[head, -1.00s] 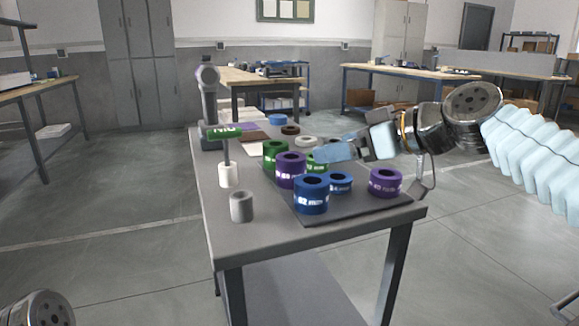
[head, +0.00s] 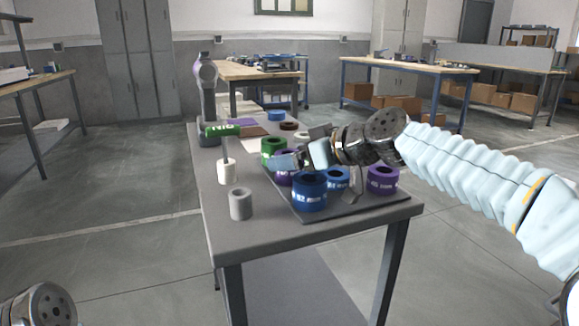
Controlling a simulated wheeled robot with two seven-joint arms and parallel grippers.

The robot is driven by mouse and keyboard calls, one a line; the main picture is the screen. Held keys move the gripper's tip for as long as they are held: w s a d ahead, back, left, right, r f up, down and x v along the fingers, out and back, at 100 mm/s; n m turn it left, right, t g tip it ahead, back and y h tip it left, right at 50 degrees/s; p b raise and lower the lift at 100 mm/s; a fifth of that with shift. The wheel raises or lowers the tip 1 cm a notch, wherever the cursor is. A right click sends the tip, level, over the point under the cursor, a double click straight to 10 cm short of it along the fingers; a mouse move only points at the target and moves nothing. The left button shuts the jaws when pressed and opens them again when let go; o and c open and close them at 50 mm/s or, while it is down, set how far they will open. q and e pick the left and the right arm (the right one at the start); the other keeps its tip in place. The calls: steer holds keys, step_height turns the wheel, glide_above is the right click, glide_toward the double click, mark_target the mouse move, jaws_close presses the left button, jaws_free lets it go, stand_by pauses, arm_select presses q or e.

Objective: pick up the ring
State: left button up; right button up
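Several rings stand on a dark mat (head: 340,212) on the grey table. A large blue ring (head: 310,192) is at the front, with a smaller blue ring (head: 338,175) behind it and a purple ring (head: 382,180) at the right. A green ring (head: 273,148) stands farther back. Another purple ring (head: 284,181) is partly hidden by my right gripper (head: 285,162), which is over or just in front of its top. I cannot tell whether they touch. The gripper's finger opening cannot be made out. My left gripper is out of view; only part of that arm shows at lower left.
A grey cylinder (head: 240,204) stands near the table's left edge. A dark ring (head: 289,126) and a blue ring (head: 276,116) lie farther back. The table's front left corner is clear.

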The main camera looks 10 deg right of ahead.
steer(key=shift+r, duration=0.1)
steer(key=c, duration=1.4)
